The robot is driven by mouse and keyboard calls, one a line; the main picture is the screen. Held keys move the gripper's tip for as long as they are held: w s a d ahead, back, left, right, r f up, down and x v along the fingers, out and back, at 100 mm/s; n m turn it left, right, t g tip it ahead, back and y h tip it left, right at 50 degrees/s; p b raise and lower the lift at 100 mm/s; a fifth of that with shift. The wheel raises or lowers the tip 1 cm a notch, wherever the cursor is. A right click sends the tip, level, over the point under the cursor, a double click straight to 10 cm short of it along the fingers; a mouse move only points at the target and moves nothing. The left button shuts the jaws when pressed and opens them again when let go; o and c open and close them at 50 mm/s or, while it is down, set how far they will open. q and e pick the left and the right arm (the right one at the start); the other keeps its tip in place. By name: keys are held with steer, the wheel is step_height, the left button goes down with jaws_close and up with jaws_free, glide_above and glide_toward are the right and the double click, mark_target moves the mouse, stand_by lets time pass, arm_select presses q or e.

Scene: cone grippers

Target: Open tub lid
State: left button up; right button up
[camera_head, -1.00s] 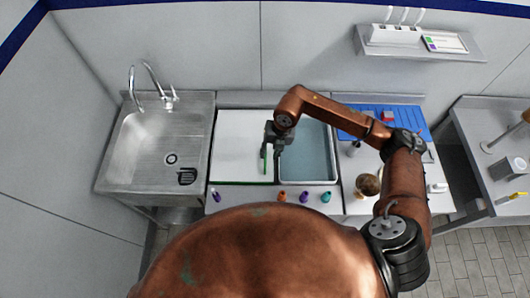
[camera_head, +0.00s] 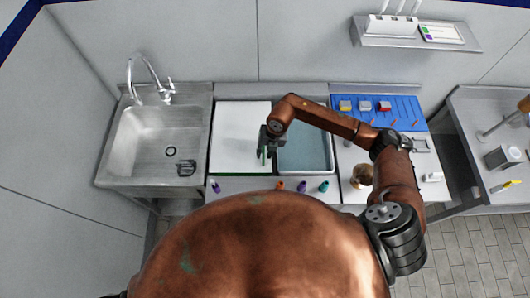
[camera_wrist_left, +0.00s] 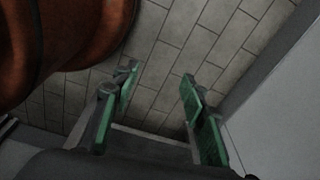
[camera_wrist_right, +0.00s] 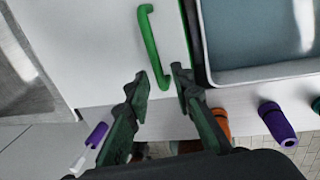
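The tub lid (camera_head: 232,135) is a white flat panel with a dark green front edge. A green bar handle (camera_wrist_right: 152,45) stands out on it in the right wrist view. The tub (camera_head: 305,168), with blue-grey inside and a pale rim, is just right of the lid. My right gripper (camera_wrist_right: 160,78) is open, its fingertips apart at the near end of the handle; I cannot tell whether they touch it. In the head view the right gripper (camera_head: 266,152) covers part of the handle. My left gripper (camera_wrist_left: 158,80) is open and empty above the floor tiles, out of the head view.
A steel sink (camera_head: 150,145) is left of the lid. Several coloured knobs, one purple (camera_wrist_right: 277,122), line the front below lid and tub. A blue mat (camera_head: 410,114) with small blocks and a round brown item (camera_head: 362,176) lie right of the tub. A wall shelf (camera_head: 415,38) hangs above.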

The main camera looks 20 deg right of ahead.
jaws_close()
arm_select(q)
steer(key=shift+s+f, duration=0.1)
steer(key=shift+s, duration=0.95)
steer(key=shift+w, duration=0.45)
arm_select(e)
steer(key=shift+r, duration=0.1)
